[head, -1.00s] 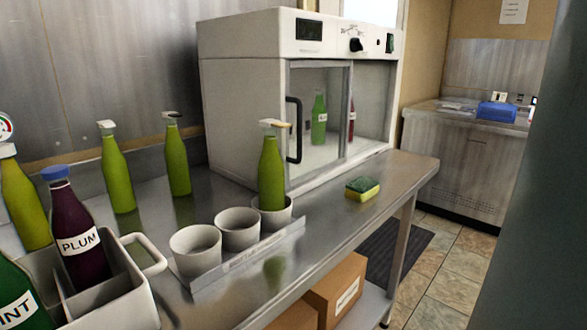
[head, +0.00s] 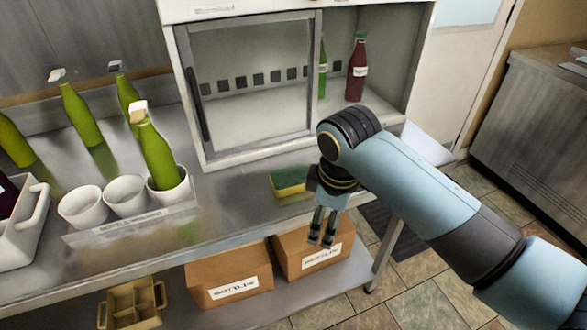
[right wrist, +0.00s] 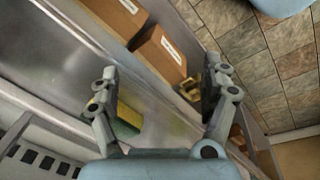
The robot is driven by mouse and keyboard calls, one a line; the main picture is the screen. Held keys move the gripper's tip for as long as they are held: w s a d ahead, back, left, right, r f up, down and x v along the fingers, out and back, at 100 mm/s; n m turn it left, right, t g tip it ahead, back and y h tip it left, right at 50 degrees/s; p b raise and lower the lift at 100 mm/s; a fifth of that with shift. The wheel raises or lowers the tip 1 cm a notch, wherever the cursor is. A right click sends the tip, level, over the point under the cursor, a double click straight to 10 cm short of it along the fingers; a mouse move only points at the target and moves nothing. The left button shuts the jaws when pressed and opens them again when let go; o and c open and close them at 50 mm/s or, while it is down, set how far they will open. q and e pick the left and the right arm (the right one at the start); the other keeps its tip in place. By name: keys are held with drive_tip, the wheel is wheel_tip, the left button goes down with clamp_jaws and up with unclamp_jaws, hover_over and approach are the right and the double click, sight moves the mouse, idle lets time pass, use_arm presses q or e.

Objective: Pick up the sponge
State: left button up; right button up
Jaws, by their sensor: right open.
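The sponge (head: 289,183), yellow and green, lies on the metal counter (head: 235,207) near its front edge, below the white cabinet. My right gripper (head: 323,237) is open and empty, pointing down just right of the sponge and in front of the counter edge, apart from it. In the right wrist view, the sponge (right wrist: 126,122) shows beside and partly behind the left-hand finger, not between the fingertips of my gripper (right wrist: 160,90). My left gripper is not in view.
The white cabinet (head: 250,157) stands behind the sponge; its right side is open, showing a red bottle (head: 357,70). White cups (head: 83,207) and green bottles (head: 80,115) stand left. Cardboard boxes (head: 228,279) sit on the lower shelf. Counter left of the sponge is clear.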

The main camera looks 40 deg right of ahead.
drive_tip(key=w+r+n, duration=0.1)
drive_tip(key=w, duration=0.1)
drive_tip(key=w+r+n, duration=0.1)
drive_tip(key=w+r, duration=0.1)
drive_tip(key=w, duration=0.1)
drive_tip(key=w+r+n, duration=0.2)
drive_tip(key=shift+w+d+r+g, duration=0.15)
drive_tip(key=shift+w+r+g, duration=0.1)
drive_tip(key=shift+w+g, duration=0.15)
drive_tip(key=w+r+n, duration=0.1)
drive_tip(key=w+r, duration=0.1)
drive_tip(key=w+r+n+p, duration=0.1)
drive_tip(key=w+r+n, duration=0.1)
drive_tip(key=shift+w+d+r+g+y, duration=0.2)
drive_tip(key=shift+g+y, duration=0.1)
drive_tip(key=shift+w, duration=0.25)
hover_over(292, 175)
drive_tip(key=shift+n, duration=0.3)
wheel_tip(292, 175, down, 5)
drive_tip(key=shift+a+r, duration=0.1)
drive_tip(key=shift+r, duration=0.1)
drive_tip(key=shift+f, duration=2.8)
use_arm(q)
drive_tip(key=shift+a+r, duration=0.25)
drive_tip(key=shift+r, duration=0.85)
use_arm(e)
drive_tip(key=c, duration=0.8)
